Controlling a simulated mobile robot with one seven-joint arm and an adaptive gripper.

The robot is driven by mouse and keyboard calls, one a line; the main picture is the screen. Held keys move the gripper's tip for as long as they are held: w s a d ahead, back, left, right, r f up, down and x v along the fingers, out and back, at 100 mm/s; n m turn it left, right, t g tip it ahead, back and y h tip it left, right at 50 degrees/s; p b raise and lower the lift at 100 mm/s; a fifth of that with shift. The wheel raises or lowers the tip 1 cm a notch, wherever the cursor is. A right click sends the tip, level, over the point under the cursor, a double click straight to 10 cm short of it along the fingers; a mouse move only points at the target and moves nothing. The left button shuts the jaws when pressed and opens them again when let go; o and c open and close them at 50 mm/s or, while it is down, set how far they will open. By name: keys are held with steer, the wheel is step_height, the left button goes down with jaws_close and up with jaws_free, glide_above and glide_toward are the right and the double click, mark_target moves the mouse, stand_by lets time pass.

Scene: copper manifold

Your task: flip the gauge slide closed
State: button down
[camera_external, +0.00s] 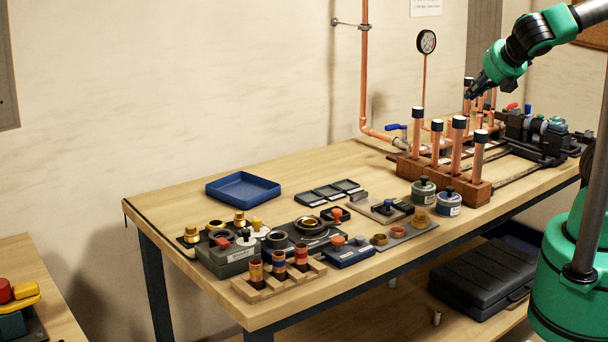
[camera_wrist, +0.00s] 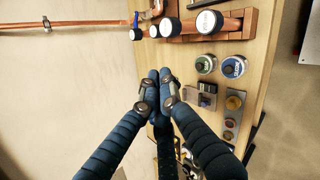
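A grey plate with a dark slide block and a small blue knob (camera_external: 388,208) lies near the table's front edge, right of centre. It looks like the gauge slide, but I cannot tell whether it is open or closed. In the wrist view the same blue-knobbed piece (camera_wrist: 207,89) lies to the right of my fingers. My gripper (camera_external: 470,94) is high at the back right, by the upright copper pipes and well away from the slide. In the wrist view my gripper's fingertips (camera_wrist: 159,74) are together with nothing visible between them.
A brick-coloured manifold block (camera_external: 474,196) with upright capped copper pipes stands right of the slide. Two round canisters (camera_external: 424,190) sit beside it. Small parts crowd the front left, near a blue tray (camera_external: 243,188).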

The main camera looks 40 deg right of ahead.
steer(key=s+a+r+n+t+y+p, duration=0.1)
steer(key=a+n+t+y, duration=0.1)
steer(key=a+n, duration=0.55)
steer(key=s+a+r+n+t+y+p, duration=0.1)
steer(key=s+a+n+y, duration=0.15)
steer(key=a+n, duration=0.5)
steer(key=shift+m, duration=0.8)
steer(key=f, duration=0.8)
steer(key=a+f, duration=0.1)
steer(key=f, duration=1.7)
steer(key=shift+w+a+f, duration=0.2)
steer(key=shift+w+f, duration=0.05)
steer(key=shift+w, duration=0.1)
steer(key=shift+w, duration=0.15)
steer(key=shift+b+x, duration=1.5)
steer(key=shift+x, duration=3.35)
steer(key=shift+w, duration=0.15)
